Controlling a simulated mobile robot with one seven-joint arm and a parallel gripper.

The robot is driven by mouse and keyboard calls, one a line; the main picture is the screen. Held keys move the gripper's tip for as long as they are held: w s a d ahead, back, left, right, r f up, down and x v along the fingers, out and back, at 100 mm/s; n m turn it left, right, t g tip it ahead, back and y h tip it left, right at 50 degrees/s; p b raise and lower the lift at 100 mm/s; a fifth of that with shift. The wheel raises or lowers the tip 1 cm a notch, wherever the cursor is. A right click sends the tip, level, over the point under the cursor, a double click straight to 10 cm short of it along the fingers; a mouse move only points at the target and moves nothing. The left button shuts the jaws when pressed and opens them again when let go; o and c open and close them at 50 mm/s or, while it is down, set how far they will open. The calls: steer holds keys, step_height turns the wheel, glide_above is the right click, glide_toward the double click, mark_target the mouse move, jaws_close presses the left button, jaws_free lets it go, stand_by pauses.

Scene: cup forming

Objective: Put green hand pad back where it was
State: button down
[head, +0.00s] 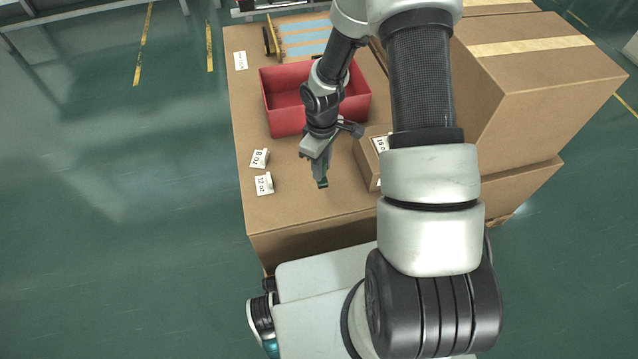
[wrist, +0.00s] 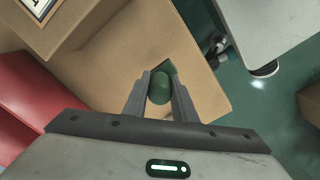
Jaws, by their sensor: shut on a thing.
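My gripper (head: 322,180) is shut on the green hand pad and holds it over the front part of the cardboard-box surface (head: 300,225). In the wrist view the green hand pad (wrist: 160,88) sits between the two grey fingers, with its rounded end showing. In the head view only a small dark green bit of the pad shows at the fingertips. I cannot tell how far the pad is above the surface.
A red bin (head: 285,122) stands behind my gripper. Two white labelled pieces, one marked 8 oz (head: 260,158) and one marked 12 oz (head: 264,184), lie to the left. A small labelled box (head: 367,160) is close on the right, with large cardboard boxes (head: 540,75) beyond. The front left surface is clear.

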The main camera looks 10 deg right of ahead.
steer(key=shift+f+b, duration=0.7)
steer(key=shift+f, duration=2.05)
steer(key=shift+f, duration=0.2)
steer(key=c, duration=1.5)
jaws_free()
steer(key=shift+o, duration=0.2)
